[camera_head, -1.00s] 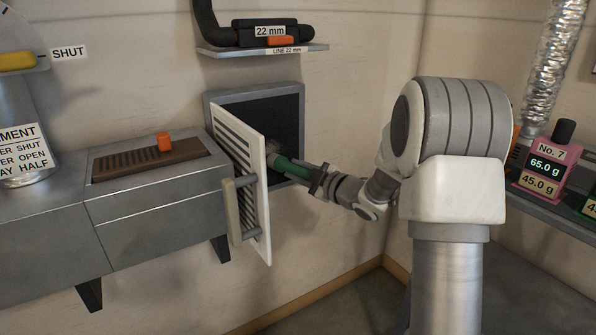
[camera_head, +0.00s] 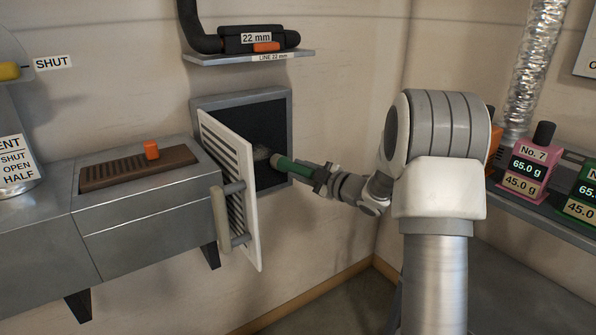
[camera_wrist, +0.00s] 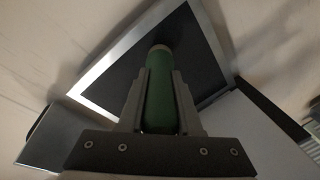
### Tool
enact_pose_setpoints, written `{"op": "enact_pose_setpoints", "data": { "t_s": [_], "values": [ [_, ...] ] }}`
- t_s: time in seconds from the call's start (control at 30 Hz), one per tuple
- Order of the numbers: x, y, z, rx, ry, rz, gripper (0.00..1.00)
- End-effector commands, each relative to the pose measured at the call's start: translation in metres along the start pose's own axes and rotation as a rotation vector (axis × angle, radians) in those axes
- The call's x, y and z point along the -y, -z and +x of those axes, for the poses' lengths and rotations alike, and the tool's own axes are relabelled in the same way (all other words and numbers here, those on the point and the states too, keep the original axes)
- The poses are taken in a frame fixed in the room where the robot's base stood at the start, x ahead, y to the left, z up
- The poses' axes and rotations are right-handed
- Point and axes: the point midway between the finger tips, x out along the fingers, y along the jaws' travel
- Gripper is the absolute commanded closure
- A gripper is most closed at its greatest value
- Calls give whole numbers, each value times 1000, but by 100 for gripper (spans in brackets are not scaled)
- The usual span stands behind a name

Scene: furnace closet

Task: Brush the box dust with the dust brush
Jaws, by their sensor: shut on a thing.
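The dust brush has a green handle (camera_head: 292,166), which my gripper (camera_head: 320,176) is shut on. In the wrist view the handle (camera_wrist: 160,95) stands between both fingers (camera_wrist: 161,85) and points toward the dark box. The box (camera_head: 285,105) is a grey-framed opening in the wall with a dark inside, and its frame shows in the wrist view (camera_wrist: 215,45). The brush's front end reaches into the opening. A pale grey patch (camera_head: 262,153) shows beyond it; I cannot tell whether it is dust or bristles. The bristles are not clear in the wrist view.
The white slatted door (camera_head: 236,185) of the box stands open on its left, close to the brush. A shelf (camera_head: 250,57) with a black pipe sits above. A grey cabinet (camera_head: 150,215) is left, and a bench with a pink block (camera_head: 524,170) is right.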

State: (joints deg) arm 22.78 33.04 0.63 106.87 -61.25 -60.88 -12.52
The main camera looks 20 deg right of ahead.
Motion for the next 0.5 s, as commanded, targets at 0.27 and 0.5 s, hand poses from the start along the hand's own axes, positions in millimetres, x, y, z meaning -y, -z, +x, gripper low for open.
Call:
{"op": "enact_pose_setpoints", "data": {
  "t_s": [0.27, 0.5],
  "values": [
    [4, 4, 1, -1, 0, 0, 100],
    [14, 14, 4, -3, 0, 0, 100]
  ]
}}
